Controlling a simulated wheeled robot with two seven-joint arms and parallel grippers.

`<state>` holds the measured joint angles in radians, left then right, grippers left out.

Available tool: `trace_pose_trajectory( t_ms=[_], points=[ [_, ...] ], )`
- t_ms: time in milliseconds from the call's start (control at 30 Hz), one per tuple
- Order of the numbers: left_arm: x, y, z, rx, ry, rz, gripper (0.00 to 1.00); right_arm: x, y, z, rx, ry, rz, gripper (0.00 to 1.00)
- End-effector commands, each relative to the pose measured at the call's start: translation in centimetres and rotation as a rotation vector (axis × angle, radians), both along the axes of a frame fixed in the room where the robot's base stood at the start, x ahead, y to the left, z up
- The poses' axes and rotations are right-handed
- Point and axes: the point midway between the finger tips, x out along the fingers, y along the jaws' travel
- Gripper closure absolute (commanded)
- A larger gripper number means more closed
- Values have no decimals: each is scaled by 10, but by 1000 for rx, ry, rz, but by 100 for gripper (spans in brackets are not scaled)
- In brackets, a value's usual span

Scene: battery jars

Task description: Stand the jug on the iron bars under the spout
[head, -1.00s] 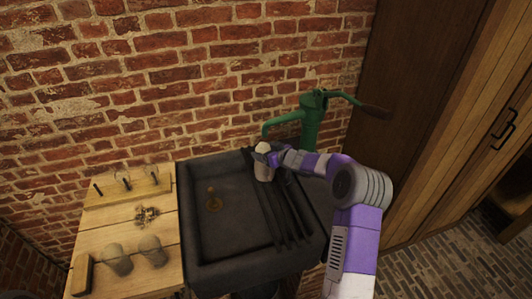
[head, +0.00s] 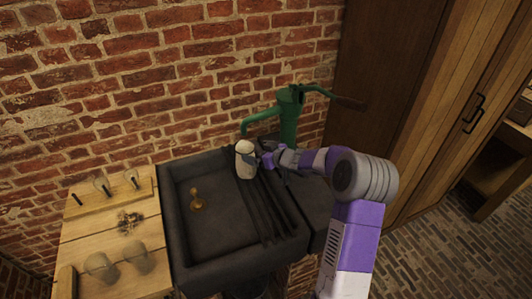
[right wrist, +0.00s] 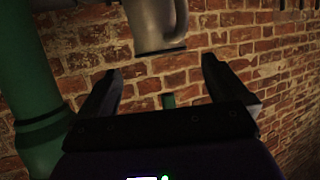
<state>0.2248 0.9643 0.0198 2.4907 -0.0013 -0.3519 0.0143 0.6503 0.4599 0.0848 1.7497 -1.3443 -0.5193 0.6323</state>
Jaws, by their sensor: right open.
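The pale jug (head: 245,162) stands upright at the far end of the dark iron bars (head: 270,205), which lie across the black sink. The green pump's spout (head: 245,129) ends just above the jug's top in the head view; exact alignment is hard to judge. My right gripper (head: 266,158) is just right of the jug, open and empty. In the right wrist view, its fingers (right wrist: 165,85) are spread wide, with a grey vessel (right wrist: 158,25), apparently the jug, beyond them at the top. My left gripper is out of view.
The sink's rim (head: 168,220) borders a wooden bench (head: 110,220) with glass jars on the left. The green pump body (head: 289,120) stands behind my right arm, against the brick wall. A small brass piece (head: 196,200) lies in the sink.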

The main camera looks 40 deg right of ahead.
Motion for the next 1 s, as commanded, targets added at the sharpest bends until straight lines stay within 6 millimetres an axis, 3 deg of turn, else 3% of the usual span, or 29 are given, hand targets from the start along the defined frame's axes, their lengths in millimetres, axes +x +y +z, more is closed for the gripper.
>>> trace_pose_trajectory(
  t_ms=[100, 300, 1000],
  points=[
    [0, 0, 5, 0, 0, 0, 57, -22, -4, 10, -2, 1, -2, 0],
    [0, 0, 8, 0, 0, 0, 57, -40, -7, 17, -1, 0, -1, 0],
    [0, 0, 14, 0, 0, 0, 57, -43, -7, 24, 0, 1, 0, 0]
  ],
)
